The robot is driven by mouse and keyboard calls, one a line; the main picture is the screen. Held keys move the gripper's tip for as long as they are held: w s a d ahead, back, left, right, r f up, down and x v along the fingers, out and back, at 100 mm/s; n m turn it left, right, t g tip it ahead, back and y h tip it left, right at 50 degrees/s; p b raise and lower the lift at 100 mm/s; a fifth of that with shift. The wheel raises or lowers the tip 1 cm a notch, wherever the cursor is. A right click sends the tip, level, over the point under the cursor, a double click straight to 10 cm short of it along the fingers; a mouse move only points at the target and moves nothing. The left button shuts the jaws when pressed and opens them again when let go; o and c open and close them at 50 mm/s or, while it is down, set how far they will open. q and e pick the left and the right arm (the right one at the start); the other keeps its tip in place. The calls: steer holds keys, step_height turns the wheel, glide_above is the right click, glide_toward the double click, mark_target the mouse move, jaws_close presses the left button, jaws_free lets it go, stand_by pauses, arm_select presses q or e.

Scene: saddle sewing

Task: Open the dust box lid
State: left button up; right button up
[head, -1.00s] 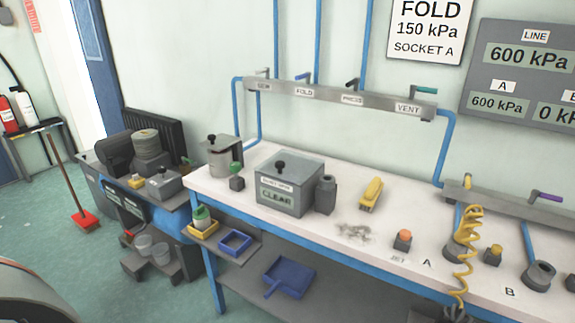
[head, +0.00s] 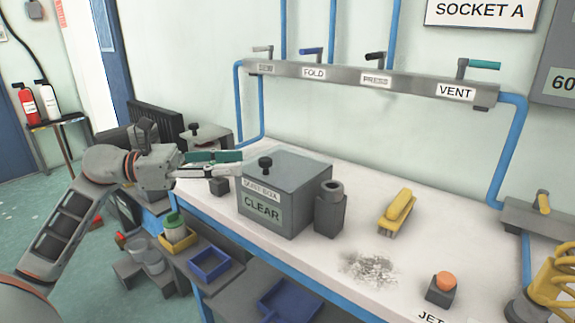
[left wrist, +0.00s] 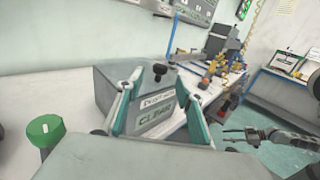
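The dust box (head: 285,205) is a grey box labelled CLEAR, standing on the white bench. Its lid (head: 300,170) is down, with a black knob (head: 265,162) on top near the left edge. My left gripper (head: 238,163) is at the left of the box, about knob height, pointing at it. In the left wrist view its two green-padded fingers (left wrist: 158,108) are spread, with the box (left wrist: 125,88) and knob (left wrist: 159,72) beyond, nothing between them. My right gripper (left wrist: 235,137) shows small at the right of the left wrist view, its fingers apart and empty.
A dark grey cylinder holder (head: 330,208) stands against the box's right side. A yellow tool (head: 398,210) and grey scraps (head: 368,267) lie further right. A valve rail (head: 375,80) runs behind.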

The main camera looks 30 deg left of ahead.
mark_target(265, 159)
arm_select(q)
steer(key=x, duration=0.7)
steer(key=shift+w+d+r, duration=0.2)
steer(key=shift+d, duration=0.05)
steer(key=shift+c, duration=0.4)
jaws_close()
